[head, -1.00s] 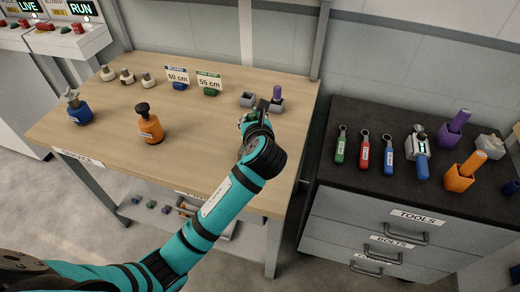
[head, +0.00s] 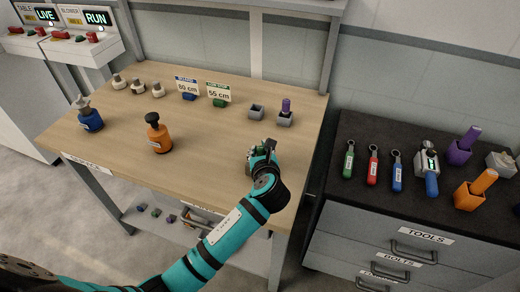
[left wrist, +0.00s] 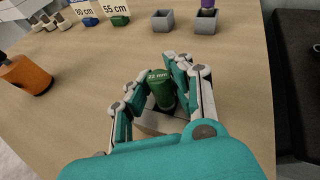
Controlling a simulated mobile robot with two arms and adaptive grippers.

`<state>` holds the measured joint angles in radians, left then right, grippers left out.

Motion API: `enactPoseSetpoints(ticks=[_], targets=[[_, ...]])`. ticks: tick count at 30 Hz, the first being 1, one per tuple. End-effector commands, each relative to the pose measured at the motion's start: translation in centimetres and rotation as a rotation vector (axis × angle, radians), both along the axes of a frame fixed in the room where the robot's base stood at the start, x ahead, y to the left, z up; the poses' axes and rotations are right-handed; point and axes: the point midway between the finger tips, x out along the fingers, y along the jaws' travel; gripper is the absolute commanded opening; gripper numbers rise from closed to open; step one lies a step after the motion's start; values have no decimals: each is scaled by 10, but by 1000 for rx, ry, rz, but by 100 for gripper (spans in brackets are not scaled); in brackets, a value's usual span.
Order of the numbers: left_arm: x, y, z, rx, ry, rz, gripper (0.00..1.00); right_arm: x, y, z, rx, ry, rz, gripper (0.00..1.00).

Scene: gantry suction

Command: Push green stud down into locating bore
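The green stud (left wrist: 160,90) shows in the left wrist view, upright, with small white lettering near its top. It stands over or in a grey block (left wrist: 160,122) on the wooden bench; how deep it sits is hidden. My left gripper (left wrist: 150,82) has its fingers on either side of the stud. I cannot tell whether both fingers touch it. In the head view the left gripper (head: 258,155) is low over the right front of the bench and hides most of the stud and block. My right gripper is not in view.
Behind are an empty grey block (head: 257,112) and a grey block (head: 285,120) holding a purple stud (head: 286,105). An orange bottle-shaped object (head: 158,138) and a blue one (head: 90,118) stand left. The dark tool cabinet (head: 400,215) is right. The bench middle is clear.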

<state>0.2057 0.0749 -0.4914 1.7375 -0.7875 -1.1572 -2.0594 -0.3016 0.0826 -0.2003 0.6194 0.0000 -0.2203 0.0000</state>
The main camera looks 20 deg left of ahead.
Motion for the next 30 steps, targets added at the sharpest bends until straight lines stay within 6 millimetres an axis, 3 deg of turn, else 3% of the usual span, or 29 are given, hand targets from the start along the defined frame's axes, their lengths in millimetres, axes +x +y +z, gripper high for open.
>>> enactPoseSetpoints(ticks=[4,14,30], targets=[[0,0,0,0,0,0,38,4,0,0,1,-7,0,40],[-1,0,4,0,-1,0,38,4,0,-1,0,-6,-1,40],[-85,-39,41,-3,-1,-2,38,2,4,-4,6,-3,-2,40]])
